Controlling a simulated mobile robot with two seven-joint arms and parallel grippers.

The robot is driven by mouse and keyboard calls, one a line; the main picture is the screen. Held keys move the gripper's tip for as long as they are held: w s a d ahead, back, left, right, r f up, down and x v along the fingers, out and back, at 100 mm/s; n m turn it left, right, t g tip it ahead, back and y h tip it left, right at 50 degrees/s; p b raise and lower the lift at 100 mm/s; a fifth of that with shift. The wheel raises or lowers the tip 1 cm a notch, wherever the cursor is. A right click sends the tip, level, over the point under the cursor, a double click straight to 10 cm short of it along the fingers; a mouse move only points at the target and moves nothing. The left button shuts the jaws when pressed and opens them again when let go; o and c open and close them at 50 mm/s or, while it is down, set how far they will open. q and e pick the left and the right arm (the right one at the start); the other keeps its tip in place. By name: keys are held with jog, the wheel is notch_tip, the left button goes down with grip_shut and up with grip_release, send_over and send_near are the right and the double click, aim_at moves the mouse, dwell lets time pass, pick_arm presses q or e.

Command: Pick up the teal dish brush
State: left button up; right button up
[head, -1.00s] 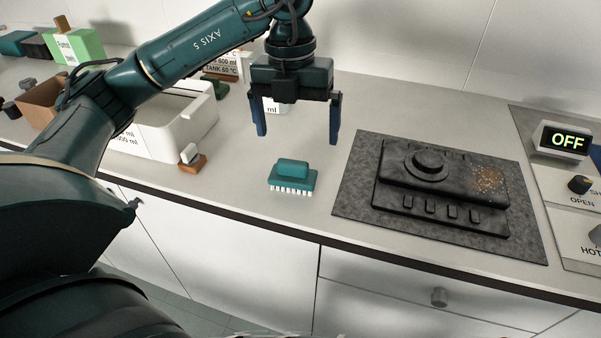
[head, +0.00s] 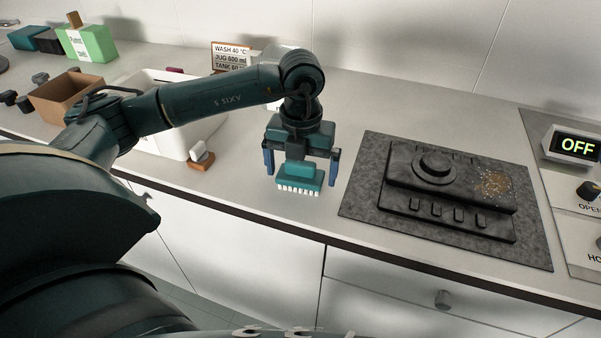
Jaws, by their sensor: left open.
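The teal dish brush (head: 299,179) has a teal block body and white bristles facing down. In the head view it is near the counter's front edge, left of the dark mat. My left gripper (head: 301,169) is open, with one blue finger to the left of the brush and the other to its right. The gripper is close above and behind the brush, and a gap shows on each side. Whether the bristles still rest on the counter I cannot tell. My right gripper is not in view.
A dark mat (head: 352,203) holds a black device (head: 450,197) with brown crumbs on it. A white basin (head: 150,142) and a small brown-and-white brush (head: 200,157) are to the left, near a brown box (head: 62,104). A panel display (head: 576,147) reads OFF at right.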

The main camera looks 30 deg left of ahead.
pick_arm(q)
jog(key=shift+f, duration=0.45)
jog(key=c, duration=0.9)
jog(key=shift+r, duration=0.15)
notch_tip(320, 180, up, 10)
jog(key=shift+f+b, duration=0.1)
jog(key=shift+b, duration=0.3)
